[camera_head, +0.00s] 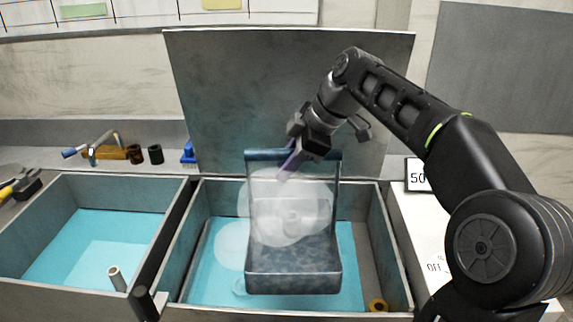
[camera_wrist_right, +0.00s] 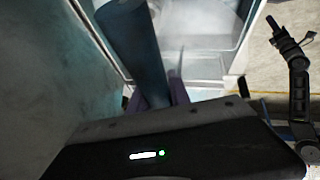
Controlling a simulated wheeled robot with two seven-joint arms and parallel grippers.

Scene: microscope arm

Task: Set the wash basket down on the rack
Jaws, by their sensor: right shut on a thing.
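The wash basket (camera_head: 293,279) is a grey, speckled open box with a tall frame and a dark handle bar across the top. It hangs about upright over the right-hand basin (camera_head: 390,245), which holds blue liquid. My right gripper (camera_head: 287,172) is shut on the handle bar, its purple fingers showing beside it. In the right wrist view the bar (camera_wrist_right: 130,45) runs between the fingers. A dark arm with a gripper-like end (camera_wrist_right: 290,45), probably my left, shows there, too small to tell its jaws. I cannot make out the rack for sure.
Pale, see-through round puffs (camera_head: 285,205) partly veil the basket. A left basin (camera_head: 60,270) with blue liquid stands beside the right one. A raised grey lid (camera_head: 230,85) stands behind. A white panel (camera_head: 405,225) with displays lies right. Small tools (camera_head: 120,153) sit behind left.

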